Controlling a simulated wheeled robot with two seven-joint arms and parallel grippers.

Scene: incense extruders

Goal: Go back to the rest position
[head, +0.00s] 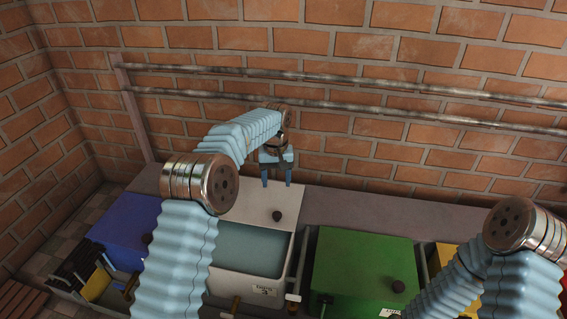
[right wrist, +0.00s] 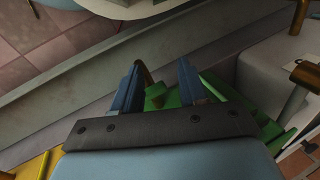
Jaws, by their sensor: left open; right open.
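My left gripper (head: 276,180) is open, with its two blue fingers pointing down over the white extruder lid (head: 256,205) near the back of the bench. Nothing shows between its fingers. My right arm comes in at the lower right of the head view, and its gripper is outside that view. In the right wrist view my right gripper (right wrist: 160,85) is open, its two dark blue fingers apart. Green machine parts (right wrist: 185,97) and a brass-coloured piece show behind the fingers, and I cannot tell how near they are.
A blue box (head: 125,225), a white basin (head: 250,250) and a green box (head: 355,265) stand in a row, with a yellow one (head: 446,254) partly behind my right arm. Two rusty pipes (head: 330,105) run along the brick wall behind.

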